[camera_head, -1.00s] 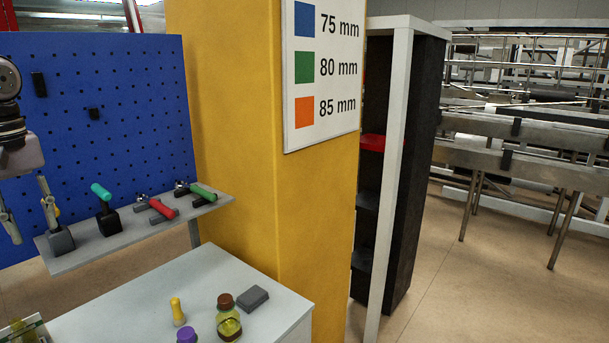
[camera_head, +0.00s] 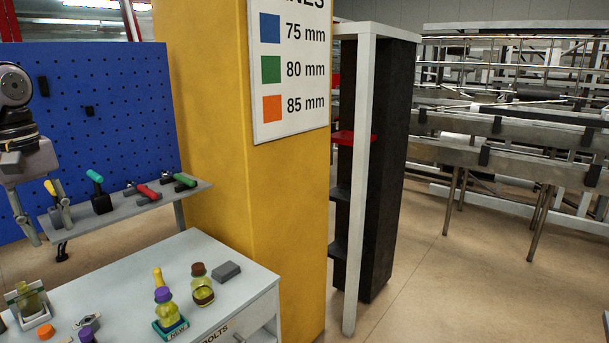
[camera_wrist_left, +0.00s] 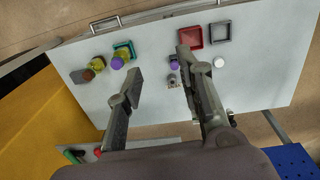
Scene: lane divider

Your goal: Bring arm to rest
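My left gripper (camera_head: 45,218) hangs at the left of the head view, in front of the blue pegboard and beside the small grey shelf. Its two fingers are apart and nothing is between them. In the left wrist view the open fingers (camera_wrist_left: 160,68) are above the white table top, apart from the objects on it. My right gripper is in neither view.
The white table (camera_head: 215,255) holds a purple-capped bottle (camera_head: 164,308) on a teal base, a brown-capped bottle (camera_head: 202,285) and a grey block (camera_head: 229,270). Toggle clamps line the grey shelf (camera_head: 115,217). A yellow pillar (camera_head: 230,170) stands behind the table.

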